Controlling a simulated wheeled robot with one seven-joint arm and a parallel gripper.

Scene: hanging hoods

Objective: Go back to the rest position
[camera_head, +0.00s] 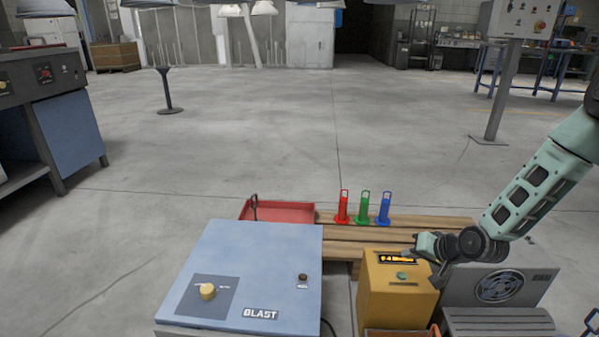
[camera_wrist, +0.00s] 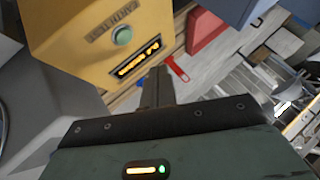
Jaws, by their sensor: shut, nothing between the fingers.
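My gripper (camera_head: 422,243) is at the end of my arm, which reaches in from the right in the head view. It is close to the top of the yellow box (camera_head: 394,300), near its amber display and green button, with nothing held. In the wrist view the two fingers (camera_wrist: 158,86) are together and empty. The yellow box (camera_wrist: 95,35) fills the upper left there, apart from the fingers as far as I can tell. A red handled piece (camera_wrist: 177,68) shows just beyond the fingertips.
A blue BLAST box (camera_head: 255,265) stands left of the yellow box. Red (camera_head: 342,208), green (camera_head: 363,208) and blue (camera_head: 384,209) upright pieces stand on a wooden bench (camera_head: 440,224) beside a red tray (camera_head: 290,211). A grey fan unit (camera_head: 500,287) is at right. Floor beyond is open.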

